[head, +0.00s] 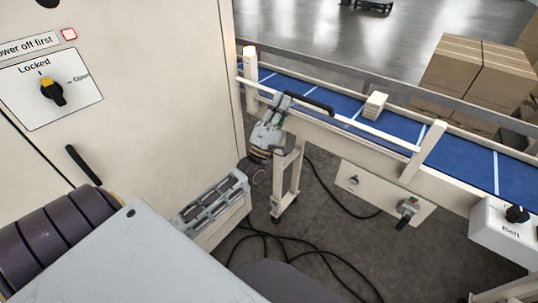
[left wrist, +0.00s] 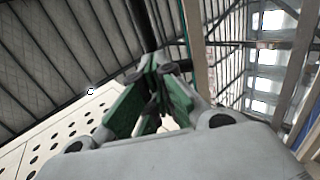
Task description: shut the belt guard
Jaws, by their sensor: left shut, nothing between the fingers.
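The belt guard appears to be the cream rail (head: 372,132) along the near side of the blue conveyor belt (head: 403,126). A black bar handle (head: 309,102) shows at its left part. I cannot tell from this view how far the guard stands open. My left gripper (head: 284,100) is at the near side of the rail, just left of the handle, fingers pointing up. Contact with the rail or handle cannot be made out. In the left wrist view its green-sided fingers (left wrist: 152,85) are together and empty. My right gripper is not in view.
A tall cream cabinet (head: 160,110) with a rotary switch (head: 52,90) fills the left. A small pale stack (head: 375,105) sits on the belt. Cardboard boxes (head: 465,75) stand behind. A control panel (head: 383,192) hangs below the conveyor, and black cables (head: 310,252) lie on the floor.

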